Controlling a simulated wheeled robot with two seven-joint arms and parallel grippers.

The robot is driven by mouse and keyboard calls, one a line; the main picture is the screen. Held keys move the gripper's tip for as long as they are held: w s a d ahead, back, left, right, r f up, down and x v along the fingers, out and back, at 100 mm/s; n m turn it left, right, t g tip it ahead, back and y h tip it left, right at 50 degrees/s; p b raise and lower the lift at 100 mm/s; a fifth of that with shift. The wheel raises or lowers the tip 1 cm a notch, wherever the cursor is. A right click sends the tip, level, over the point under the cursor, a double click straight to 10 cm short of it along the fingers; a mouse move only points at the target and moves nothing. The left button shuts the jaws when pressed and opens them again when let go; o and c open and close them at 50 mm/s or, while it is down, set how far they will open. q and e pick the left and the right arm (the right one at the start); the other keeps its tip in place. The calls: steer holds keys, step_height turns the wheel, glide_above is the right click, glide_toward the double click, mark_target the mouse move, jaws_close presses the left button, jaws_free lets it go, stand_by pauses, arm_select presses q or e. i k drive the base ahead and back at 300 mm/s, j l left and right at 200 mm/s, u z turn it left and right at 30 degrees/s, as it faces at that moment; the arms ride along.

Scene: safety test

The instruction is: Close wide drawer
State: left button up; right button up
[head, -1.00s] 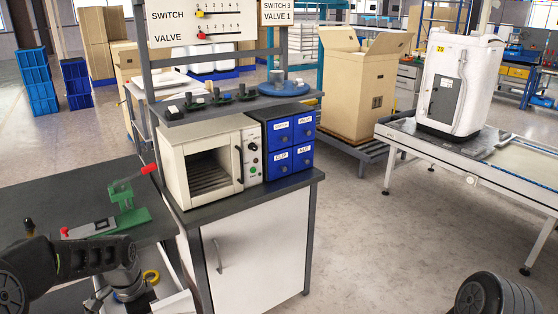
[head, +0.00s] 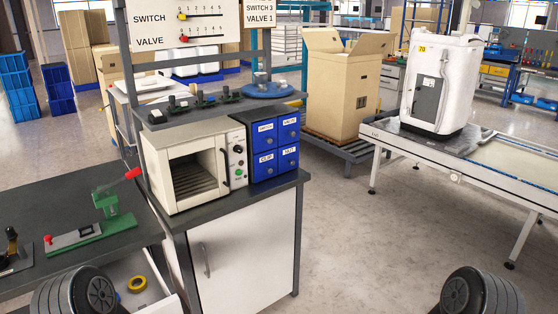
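An open white drawer (head: 160,275) sticks out from under the dark left bench (head: 40,195) at the bottom left of the head view. A yellow ring (head: 137,284) lies inside it, with a small blue item partly showing beside it. The near part of the drawer is cut off by the frame's bottom edge and partly covered by my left arm. Only rounded dark links of my two arms show, in the bottom left and bottom right corners. Neither gripper's fingers are in view.
A green toggle-clamp fixture (head: 95,228) stands on the left bench. The white cabinet (head: 245,255) stands right of the drawer, bearing an open oven (head: 195,170) and small blue drawers (head: 276,145). Right of it is open floor (head: 350,250), then a conveyor (head: 490,165).

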mark_target(158, 298)
steer(key=u, duration=1.2)
